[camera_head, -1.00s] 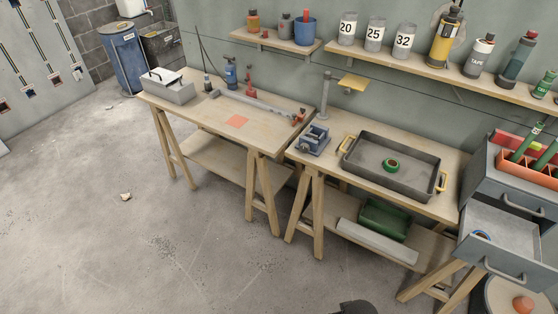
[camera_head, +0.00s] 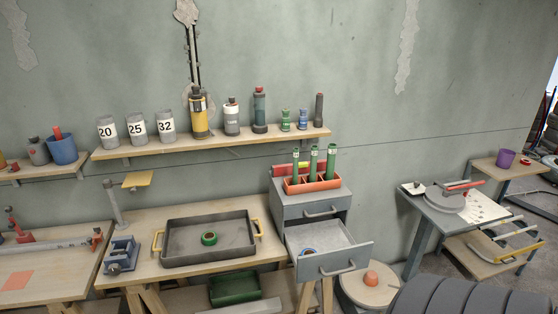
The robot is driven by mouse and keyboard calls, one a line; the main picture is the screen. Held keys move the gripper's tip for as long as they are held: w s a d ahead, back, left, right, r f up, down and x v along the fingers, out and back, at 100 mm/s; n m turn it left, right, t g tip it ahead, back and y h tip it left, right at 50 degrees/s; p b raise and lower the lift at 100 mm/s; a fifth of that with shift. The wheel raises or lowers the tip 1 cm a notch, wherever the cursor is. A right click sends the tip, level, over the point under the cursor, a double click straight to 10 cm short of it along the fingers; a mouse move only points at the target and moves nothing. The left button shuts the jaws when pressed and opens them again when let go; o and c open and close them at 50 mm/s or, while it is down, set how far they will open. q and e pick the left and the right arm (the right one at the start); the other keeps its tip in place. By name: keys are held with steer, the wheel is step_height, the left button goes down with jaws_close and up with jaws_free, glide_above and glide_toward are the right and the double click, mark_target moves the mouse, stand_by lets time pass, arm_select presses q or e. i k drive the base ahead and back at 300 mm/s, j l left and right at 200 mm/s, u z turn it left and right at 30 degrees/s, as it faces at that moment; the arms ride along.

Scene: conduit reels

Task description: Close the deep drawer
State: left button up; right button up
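A grey drawer cabinet (camera_head: 312,205) stands at the right end of the workbench. Its lower, deeper drawer (camera_head: 334,259) is pulled out toward me, with a bar handle on its front. The upper drawer (camera_head: 318,210) is shut. Neither of my grippers shows in the head view.
An orange rack (camera_head: 311,185) with green tubes sits on the cabinet. A large tray (camera_head: 208,239) holding a green ring is on the bench left of it. A round stool-like top (camera_head: 371,291) is right of the open drawer. A dark ribbed shape (camera_head: 455,298) fills the lower right.

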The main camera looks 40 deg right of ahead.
mark_target(337, 253)
steer(key=z, duration=1.9)
